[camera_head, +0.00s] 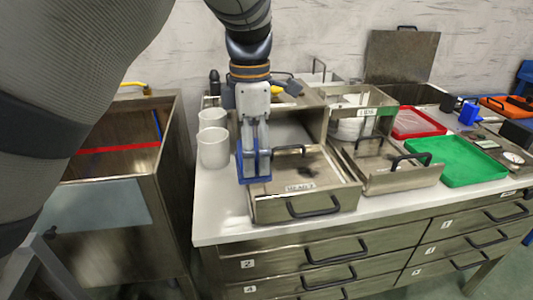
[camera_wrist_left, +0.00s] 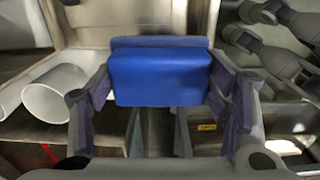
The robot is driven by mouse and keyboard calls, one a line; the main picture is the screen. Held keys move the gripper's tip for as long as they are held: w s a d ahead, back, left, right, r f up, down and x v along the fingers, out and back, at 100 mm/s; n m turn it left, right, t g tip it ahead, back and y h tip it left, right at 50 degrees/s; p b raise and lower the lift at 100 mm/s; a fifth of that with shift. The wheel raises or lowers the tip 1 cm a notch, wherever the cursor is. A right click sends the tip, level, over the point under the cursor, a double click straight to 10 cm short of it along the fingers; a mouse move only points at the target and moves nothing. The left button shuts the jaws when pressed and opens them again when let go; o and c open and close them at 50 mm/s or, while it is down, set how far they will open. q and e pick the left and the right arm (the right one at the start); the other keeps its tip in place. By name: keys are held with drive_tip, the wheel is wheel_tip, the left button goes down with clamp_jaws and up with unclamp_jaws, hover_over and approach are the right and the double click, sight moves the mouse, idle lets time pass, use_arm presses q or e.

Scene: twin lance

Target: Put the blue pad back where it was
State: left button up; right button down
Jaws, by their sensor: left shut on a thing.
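My left gripper (camera_head: 254,172) hangs fingers-down over the left part of an open steel drawer (camera_head: 300,204) on the white worktop. It is shut on the blue pad, which shows clearly between the fingers in the left wrist view (camera_wrist_left: 160,78). In the head view the fingers and pad overlap in blue, so I cannot separate them well. I cannot tell whether the pad touches the drawer. My right gripper is not in view.
Two white cups (camera_head: 214,148) stand left of the gripper. A second open drawer (camera_head: 390,178), a green tray (camera_head: 456,160) and a red tray (camera_head: 416,122) lie to the right. A steel bin (camera_head: 115,175) stands left of the worktop.

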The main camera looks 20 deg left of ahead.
use_arm(q)
drive_tip(key=a+f, duration=0.2)
drive_tip(key=s+a+f, duration=0.1)
drive_tip(key=a+f, duration=0.1)
drive_tip(key=s+a+f, duration=0.1)
drive_tip(key=a+f, duration=0.1)
drive_tip(key=a, duration=0.1)
drive_tip(key=shift+a+f, duration=0.1)
drive_tip(key=shift+f, duration=0.15)
drive_tip(key=f, duration=0.3)
drive_tip(key=shift+s+a+f, duration=0.1)
drive_tip(key=shift+s+a, duration=0.05)
drive_tip(key=shift+a, duration=0.15)
drive_tip(key=shift+f, duration=0.25)
drive_tip(key=shift+f, duration=0.15)
drive_tip(key=o, duration=1.1)
